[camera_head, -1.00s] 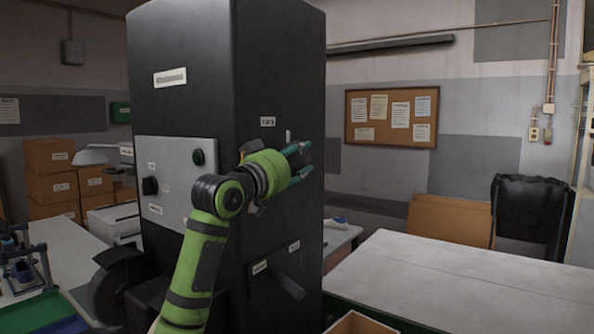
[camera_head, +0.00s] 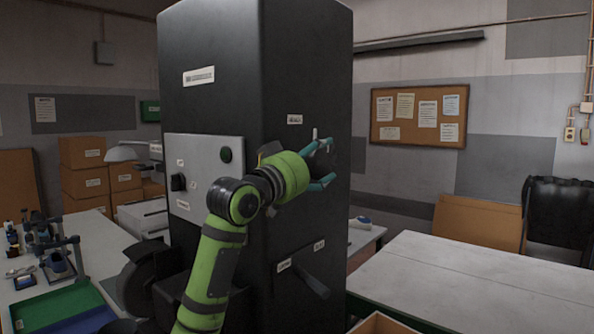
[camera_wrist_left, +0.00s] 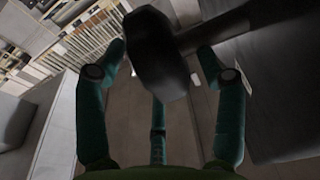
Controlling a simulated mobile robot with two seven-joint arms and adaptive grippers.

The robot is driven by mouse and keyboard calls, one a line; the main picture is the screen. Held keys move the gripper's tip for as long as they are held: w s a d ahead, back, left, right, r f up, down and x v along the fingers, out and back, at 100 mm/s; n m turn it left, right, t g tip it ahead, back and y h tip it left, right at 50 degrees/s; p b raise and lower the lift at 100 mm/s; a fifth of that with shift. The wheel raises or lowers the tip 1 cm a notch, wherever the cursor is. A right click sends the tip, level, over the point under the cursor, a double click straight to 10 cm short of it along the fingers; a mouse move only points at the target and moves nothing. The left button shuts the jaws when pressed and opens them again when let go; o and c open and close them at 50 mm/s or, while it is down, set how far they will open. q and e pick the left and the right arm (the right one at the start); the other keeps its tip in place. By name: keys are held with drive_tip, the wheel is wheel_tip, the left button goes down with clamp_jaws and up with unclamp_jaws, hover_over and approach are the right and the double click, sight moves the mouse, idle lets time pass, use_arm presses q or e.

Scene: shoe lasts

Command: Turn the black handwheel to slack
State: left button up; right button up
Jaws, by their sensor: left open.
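The black handwheel (camera_head: 326,159) is on the right side face of the tall black cabinet (camera_head: 215,45), mostly hidden behind my left gripper in the head view. A small pale peg (camera_head: 315,133) shows just above it. In the left wrist view the handwheel (camera_wrist_left: 155,50) is a dark rounded shape on a shaft that runs to the right. My left gripper (camera_head: 328,163) is open, its teal fingers on either side of the wheel. In the wrist view the fingers (camera_wrist_left: 160,62) look apart from it. A label plate (camera_head: 294,119) sits above; its text is too small to read.
A dark lever (camera_head: 316,286) sticks out lower on the same cabinet. The front panel (camera_head: 208,172) has a black knob and a green button. A bare white table (camera_head: 470,275) is at the right. Trays and tools lie on the left bench (camera_head: 95,285).

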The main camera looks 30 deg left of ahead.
use_arm(q)
drive_tip(key=v, duration=0.9)
drive_tip(key=shift+s, duration=0.2)
